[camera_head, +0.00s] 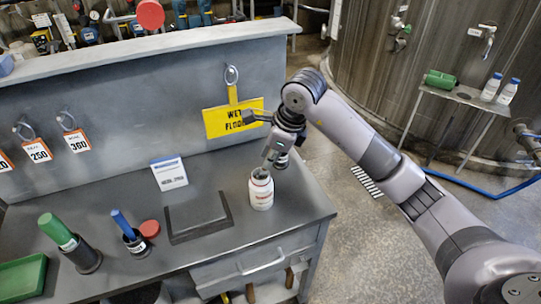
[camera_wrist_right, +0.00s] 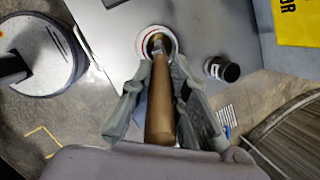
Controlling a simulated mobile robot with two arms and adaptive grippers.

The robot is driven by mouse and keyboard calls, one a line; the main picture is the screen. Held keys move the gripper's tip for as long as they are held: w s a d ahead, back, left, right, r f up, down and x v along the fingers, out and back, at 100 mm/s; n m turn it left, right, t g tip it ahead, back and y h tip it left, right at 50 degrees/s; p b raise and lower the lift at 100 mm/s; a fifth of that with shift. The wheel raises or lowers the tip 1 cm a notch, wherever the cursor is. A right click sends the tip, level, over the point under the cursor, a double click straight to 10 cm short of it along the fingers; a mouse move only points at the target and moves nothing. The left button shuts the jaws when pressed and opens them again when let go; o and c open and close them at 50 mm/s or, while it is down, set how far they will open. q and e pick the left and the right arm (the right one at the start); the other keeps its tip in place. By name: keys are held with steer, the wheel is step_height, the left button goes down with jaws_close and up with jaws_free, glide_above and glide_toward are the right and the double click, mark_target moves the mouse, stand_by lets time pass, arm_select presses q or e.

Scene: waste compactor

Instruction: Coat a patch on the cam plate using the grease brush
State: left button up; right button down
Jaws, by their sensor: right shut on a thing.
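My right gripper (camera_head: 274,152) is above a white jar with a red-marked label (camera_head: 261,190) at the bench's right side. In the wrist view it is shut on the brown handle of the grease brush (camera_wrist_right: 160,105). The handle's far end reaches into the round mouth of the jar (camera_wrist_right: 170,38); the bristles are hidden. A flat dark grey square plate (camera_head: 198,215), likely the cam plate, lies on the bench just left of the jar. No coated patch can be made out on it. My left gripper is not in view.
On the grey bench (camera_head: 120,192) stand a green-handled tool (camera_head: 57,231), a blue-handled tool (camera_head: 122,224), a red disc (camera_head: 149,228) and a white card (camera_head: 169,174). A green tray (camera_head: 22,277) is at front left. A yellow sign (camera_head: 233,121) hangs behind the jar.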

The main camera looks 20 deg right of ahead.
stand_by(0.4)
steer(key=shift+f, duration=0.25)
steer(key=shift+f+b, duration=0.4)
steer(key=shift+b, duration=0.3)
stand_by(1.4)
steer(key=shift+r, duration=0.1)
steer(key=shift+r+p, duration=0.65)
steer(key=shift+r, duration=0.3)
steer(key=shift+r+p, duration=1.35)
steer(key=shift+r, duration=1.2)
